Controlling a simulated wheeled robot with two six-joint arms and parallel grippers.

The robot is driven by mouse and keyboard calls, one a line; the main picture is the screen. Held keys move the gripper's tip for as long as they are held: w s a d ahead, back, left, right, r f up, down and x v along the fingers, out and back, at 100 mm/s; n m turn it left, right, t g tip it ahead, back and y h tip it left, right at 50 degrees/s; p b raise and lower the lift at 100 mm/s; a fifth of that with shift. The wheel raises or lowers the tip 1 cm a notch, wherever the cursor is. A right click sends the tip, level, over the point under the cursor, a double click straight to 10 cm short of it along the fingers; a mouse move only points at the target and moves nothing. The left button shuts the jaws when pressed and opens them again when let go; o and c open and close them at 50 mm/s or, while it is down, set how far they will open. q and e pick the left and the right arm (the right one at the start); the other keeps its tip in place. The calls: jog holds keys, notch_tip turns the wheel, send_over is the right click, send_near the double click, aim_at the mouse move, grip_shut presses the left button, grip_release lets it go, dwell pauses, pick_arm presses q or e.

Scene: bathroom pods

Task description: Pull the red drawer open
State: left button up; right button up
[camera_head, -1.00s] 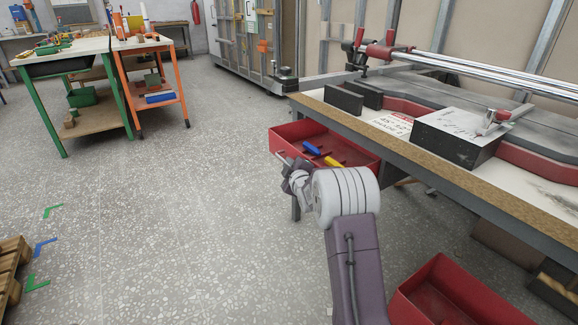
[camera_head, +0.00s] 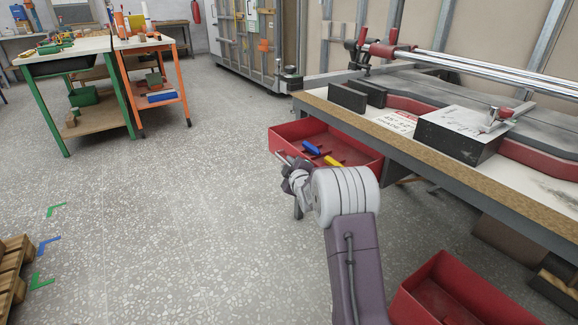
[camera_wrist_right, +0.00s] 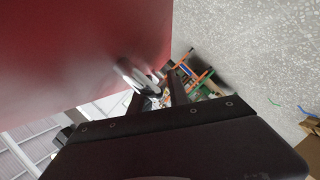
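The red drawer (camera_head: 345,164) under the near workbench stands pulled out, with its inside showing. A blue-handled tool and a yellow tool lie in it. My right gripper (camera_head: 284,158) is at the drawer's front, low on its outer face. In the right wrist view the red front panel (camera_wrist_right: 80,55) fills the upper left, and its metal handle (camera_wrist_right: 136,76) lies between my dark fingers (camera_wrist_right: 158,95). The fingers appear shut on the handle. My wrist partly hides the drawer's lower front in the head view. My left gripper is not in view.
The workbench (camera_head: 425,158) carries black blocks and a metal rail. Another open red drawer or bin (camera_head: 440,285) is at lower right. A wooden pallet (camera_head: 12,268) lies at lower left. The speckled floor left of my arm is clear.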

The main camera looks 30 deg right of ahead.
jog(key=p+v, duration=0.3)
jog(key=v, duration=0.6)
dwell(0.4)
